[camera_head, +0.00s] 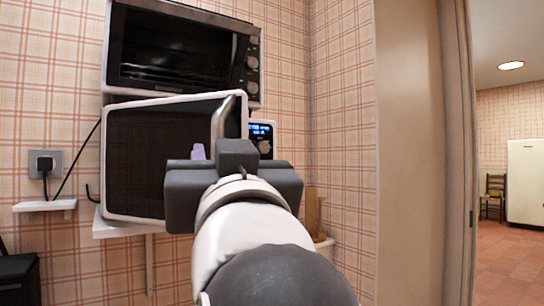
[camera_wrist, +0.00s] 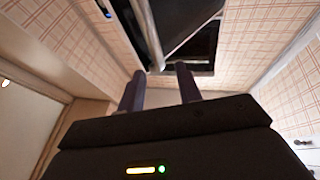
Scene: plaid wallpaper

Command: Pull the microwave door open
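The microwave stands on a white wall shelf; its control panel (camera_head: 262,138) with a blue display shows at the right. Its dark, white-framed door (camera_head: 150,150) stands ajar, the right edge swung out from the body. The silver handle (camera_head: 219,122) runs upright near that edge; its lower part is hidden behind my gripper. In the wrist view the handle (camera_wrist: 147,30) hangs above the finger gap, and a dark opening (camera_wrist: 203,45) shows beside the door. My gripper (camera_wrist: 160,72) has its fingers apart, close to the handle's lower end; contact cannot be told.
An oven (camera_head: 180,50) sits above the microwave. A wall socket (camera_head: 45,164) with a plug and cable is at the left, above a small white ledge (camera_head: 45,206). A wall and doorway edge (camera_head: 415,150) stand at the right, with a room beyond.

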